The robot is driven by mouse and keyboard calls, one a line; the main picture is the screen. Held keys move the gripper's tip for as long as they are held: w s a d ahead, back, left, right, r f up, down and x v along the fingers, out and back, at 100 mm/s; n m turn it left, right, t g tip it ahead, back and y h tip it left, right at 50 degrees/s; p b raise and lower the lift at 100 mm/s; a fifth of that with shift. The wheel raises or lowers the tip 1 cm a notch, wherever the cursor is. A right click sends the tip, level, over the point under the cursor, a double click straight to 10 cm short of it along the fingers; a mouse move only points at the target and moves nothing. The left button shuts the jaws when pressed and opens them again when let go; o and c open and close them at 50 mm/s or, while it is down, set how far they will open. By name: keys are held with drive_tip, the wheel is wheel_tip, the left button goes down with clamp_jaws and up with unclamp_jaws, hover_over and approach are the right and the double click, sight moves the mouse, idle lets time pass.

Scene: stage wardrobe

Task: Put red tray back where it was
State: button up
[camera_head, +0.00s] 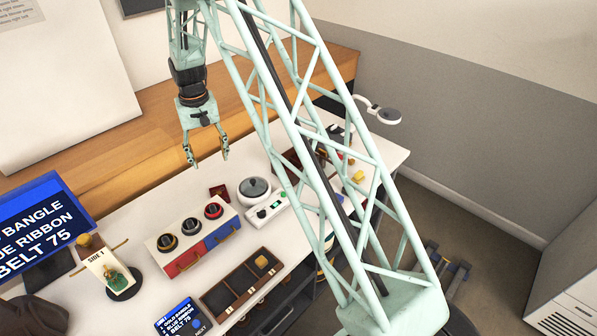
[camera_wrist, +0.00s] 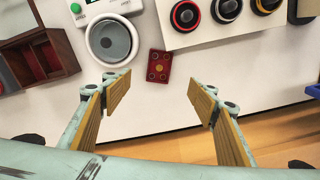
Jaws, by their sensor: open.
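A small dark red tray-like piece (camera_head: 219,192) with light dots lies flat on the white table, left of the round white scale-like device. It also shows in the wrist view (camera_wrist: 158,66), just beyond the fingertips. I cannot tell for certain that this is the task's red tray. A white box (camera_head: 163,244) with three round knobs has a red drawer front (camera_head: 186,262) and a blue one (camera_head: 222,234). My gripper (camera_head: 208,160) is open and empty, hanging above the back of the table; its spread fingers also show in the wrist view (camera_wrist: 160,98).
The round device (camera_head: 254,189) and a green-lit box (camera_head: 266,212) stand right of the red piece. A dark compartment tray (camera_head: 226,296), a screen (camera_head: 182,318) and a stand (camera_head: 122,282) are in front.

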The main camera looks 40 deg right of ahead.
drive_tip(key=s+a+r+n+t, duration=0.1)
drive_tip(key=s+r, duration=1.2)
drive_tip(key=r, duration=0.3)
drive_tip(key=s+a+r+t, duration=0.1)
drive_tip(key=s+r, duration=1.1)
drive_tip(key=r, duration=0.5)
drive_tip(key=s+r, duration=0.2)
drive_tip(key=s, duration=1.5)
drive_tip(key=s+r+n+t, duration=0.1)
drive_tip(key=s+r, duration=0.2)
drive_tip(key=s, duration=1.4)
drive_tip(key=shift+a, duration=0.25)
drive_tip(key=shift+w+r, duration=0.15)
drive_tip(key=shift+r, duration=0.05)
drive_tip(key=c, duration=1.3)
drive_tip(key=shift+o, duration=0.2)
